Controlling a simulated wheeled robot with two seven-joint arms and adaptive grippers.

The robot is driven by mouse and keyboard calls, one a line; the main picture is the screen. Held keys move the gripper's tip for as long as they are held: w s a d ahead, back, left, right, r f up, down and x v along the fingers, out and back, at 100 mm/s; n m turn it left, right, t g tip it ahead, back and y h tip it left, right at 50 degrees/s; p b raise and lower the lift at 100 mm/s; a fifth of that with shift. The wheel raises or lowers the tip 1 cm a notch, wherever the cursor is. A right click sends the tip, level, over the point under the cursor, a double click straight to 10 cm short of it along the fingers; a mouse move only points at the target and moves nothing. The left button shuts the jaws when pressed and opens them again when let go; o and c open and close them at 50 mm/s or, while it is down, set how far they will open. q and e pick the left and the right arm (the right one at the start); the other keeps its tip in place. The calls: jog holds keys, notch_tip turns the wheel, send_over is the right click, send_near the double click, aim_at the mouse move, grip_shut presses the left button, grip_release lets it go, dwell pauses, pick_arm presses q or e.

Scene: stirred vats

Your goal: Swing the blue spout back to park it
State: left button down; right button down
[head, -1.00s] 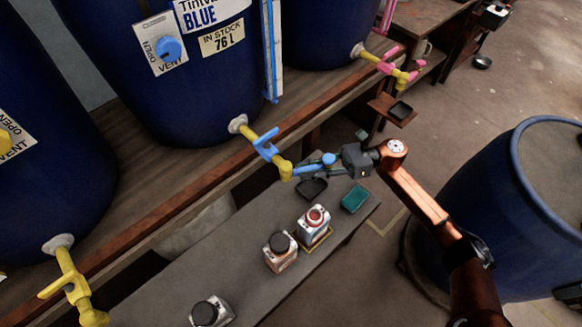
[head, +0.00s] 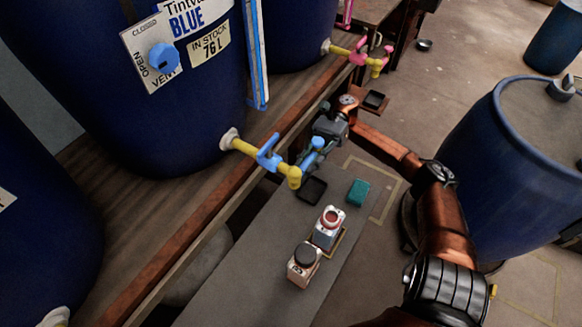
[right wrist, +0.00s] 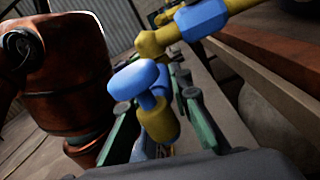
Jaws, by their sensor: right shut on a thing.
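The blue spout (head: 305,162) hangs from the yellow elbow (head: 294,178) of the middle vat's tap, beside the blue tap handle (head: 268,153). In the head view it points up and right from the elbow, along the bench edge. My right gripper (head: 320,140) is shut on its outer end. In the right wrist view, the spout's blue knob (right wrist: 135,79) and a yellow part (right wrist: 160,121) show between my green fingers (right wrist: 158,103). The vat (head: 170,110) carries a label reading BLUE. My left gripper is out of view.
A pink tap (head: 360,54) lies beyond. A blue drum (head: 520,130) stands right.

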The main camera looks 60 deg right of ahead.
aim_at(307, 161)
dwell(0.3)
jog(key=c, duration=1.7)
grip_release()
jog(key=shift+c, duration=0.2)
notch_tip(307, 161, up, 10)
jog(key=shift+w, duration=0.1)
